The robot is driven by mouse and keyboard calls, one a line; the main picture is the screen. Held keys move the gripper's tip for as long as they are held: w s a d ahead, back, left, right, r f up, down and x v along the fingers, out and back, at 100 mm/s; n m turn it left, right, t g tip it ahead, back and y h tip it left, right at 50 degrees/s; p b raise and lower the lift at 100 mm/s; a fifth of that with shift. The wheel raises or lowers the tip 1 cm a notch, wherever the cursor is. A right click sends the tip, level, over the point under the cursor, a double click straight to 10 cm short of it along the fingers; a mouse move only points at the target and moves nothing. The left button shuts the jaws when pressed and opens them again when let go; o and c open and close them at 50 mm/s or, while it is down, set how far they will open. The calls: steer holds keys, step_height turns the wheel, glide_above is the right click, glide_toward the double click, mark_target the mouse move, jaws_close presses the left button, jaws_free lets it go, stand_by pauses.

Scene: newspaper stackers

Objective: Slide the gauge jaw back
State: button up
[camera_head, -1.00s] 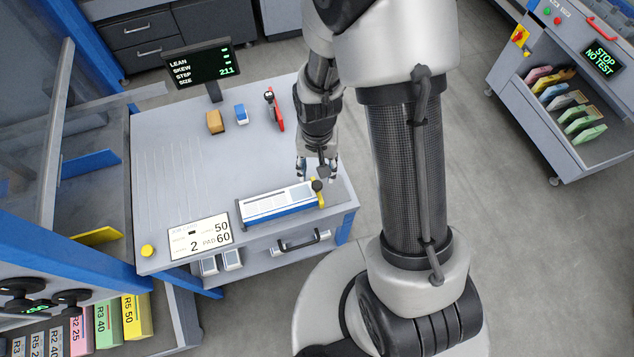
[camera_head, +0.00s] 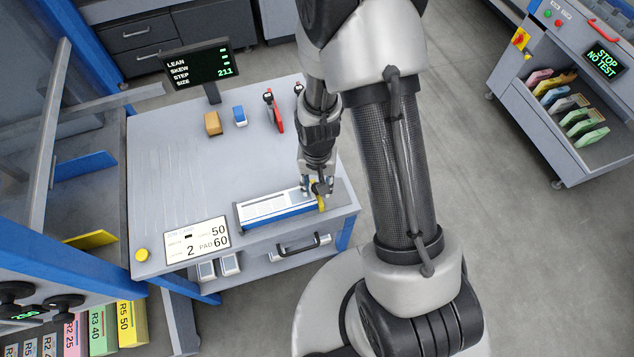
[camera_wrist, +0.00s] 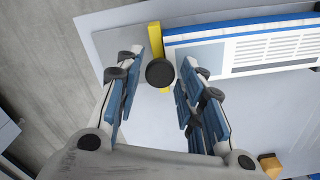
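The gauge (camera_head: 280,217) is a blue tray near the front edge of the grey bench, with a printed white paper bundle (camera_head: 272,206) in it. Its yellow jaw (camera_head: 321,204) stands at the right end and carries a round black knob. In the wrist view the yellow jaw (camera_wrist: 155,42) is upright at the bundle's end, and the black knob (camera_wrist: 160,73) shows between my fingers. My gripper (camera_head: 317,187) is over the jaw. In the wrist view my gripper (camera_wrist: 170,62) is open, with a finger on each side of the knob; I cannot tell whether either touches it.
A label plate (camera_head: 196,241) and yellow button (camera_head: 142,255) lie left of the gauge. An orange block (camera_head: 213,123), a blue-white block (camera_head: 240,116) and a red-handled tool (camera_head: 275,112) stand farther back. A display (camera_head: 203,66) rises behind. The bench's left middle is clear.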

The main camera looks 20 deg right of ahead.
jaws_close()
steer(key=shift+d, duration=0.1)
stand_by(0.3)
steer(key=d, duration=0.4)
steer(key=shift+d, duration=0.25)
steer(key=shift+a, duration=0.1)
steer(key=shift+o, duration=1.7)
jaws_free()
